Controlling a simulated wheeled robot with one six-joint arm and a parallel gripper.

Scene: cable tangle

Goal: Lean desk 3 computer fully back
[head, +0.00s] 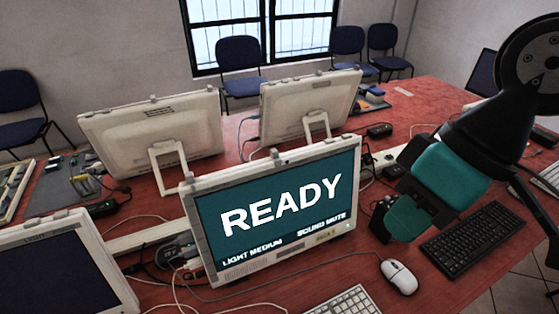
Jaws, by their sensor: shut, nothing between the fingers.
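A computer with a cream frame and a lit teal screen (280,207) stands on the red desk in the middle of the head view. Its screen reads "READY", "LIGHT MEDIUM" and "SOUND MUTE". It looks close to upright, perhaps tilted slightly back; the exact lean is hard to judge. No desk number shows, so I cannot tell for sure that it is desk 3's. My gripper (398,222), teal and black, is shut and empty to the right of this computer. It appears apart from the screen's right edge, above the desk.
A dark keyboard (474,240), a white mouse (398,277) and a white keyboard (346,301) lie at the front right. Two computers (155,135) (310,103) stand behind, backs towards me. Another computer (66,265) is at the left. Cables (178,262) and adapters crowd the desk's middle.

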